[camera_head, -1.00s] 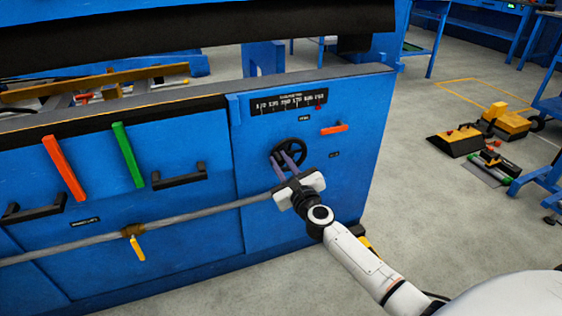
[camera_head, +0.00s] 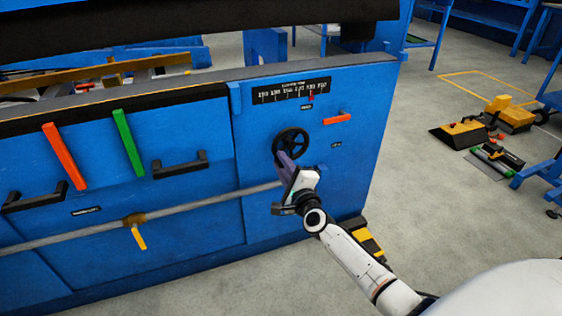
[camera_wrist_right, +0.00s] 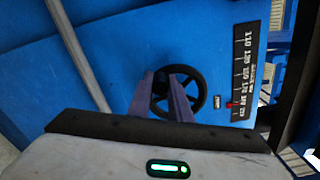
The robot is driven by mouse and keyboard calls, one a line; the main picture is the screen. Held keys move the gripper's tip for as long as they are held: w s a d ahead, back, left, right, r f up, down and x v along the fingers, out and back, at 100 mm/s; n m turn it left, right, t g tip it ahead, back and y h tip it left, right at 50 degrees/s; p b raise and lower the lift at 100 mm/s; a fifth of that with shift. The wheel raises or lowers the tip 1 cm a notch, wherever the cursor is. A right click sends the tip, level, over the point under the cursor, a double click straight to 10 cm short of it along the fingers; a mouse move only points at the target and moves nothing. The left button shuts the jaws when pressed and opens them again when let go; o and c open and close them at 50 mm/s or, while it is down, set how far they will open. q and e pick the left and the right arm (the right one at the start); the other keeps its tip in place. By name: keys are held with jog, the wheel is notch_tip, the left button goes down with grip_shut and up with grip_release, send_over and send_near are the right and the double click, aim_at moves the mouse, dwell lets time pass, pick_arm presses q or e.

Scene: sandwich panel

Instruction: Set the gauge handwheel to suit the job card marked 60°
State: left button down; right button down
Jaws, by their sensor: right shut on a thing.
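The black spoked handwheel (camera_head: 291,142) is on the blue panel's right section. It also shows in the right wrist view (camera_wrist_right: 202,90). My right gripper (camera_head: 283,157) has its purple fingers shut on the handwheel, at its lower left part in the head view. The fingers (camera_wrist_right: 166,82) partly cover the wheel in the wrist view. Above the wheel is a black gauge scale (camera_head: 275,91) with white numbers and a red pointer (camera_head: 312,97) towards its right end. The numbers are too small to read surely. No 60° card is readable. My left gripper is not in view.
Orange (camera_head: 64,157) and green (camera_head: 128,143) levers, a black handle (camera_head: 181,165) and a grey pipe (camera_head: 190,205) with a yellow valve lever (camera_head: 138,236) are left of the wheel. A small orange lever (camera_head: 337,119) is at its right.

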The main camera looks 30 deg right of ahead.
jog(key=s+d+f+n, duration=0.1)
jog(key=d+f+n, duration=0.2)
jog(key=n, duration=1)
jog(key=shift+d+f+p, duration=0.2)
jog(key=shift+d+p, duration=0.15)
jog(key=shift+d, duration=0.55)
jog(key=shift+s, duration=0.1)
jog(key=c, duration=1.7)
grip_release()
jog(key=shift+o, duration=0.4)
jog(key=shift+r, duration=0.1)
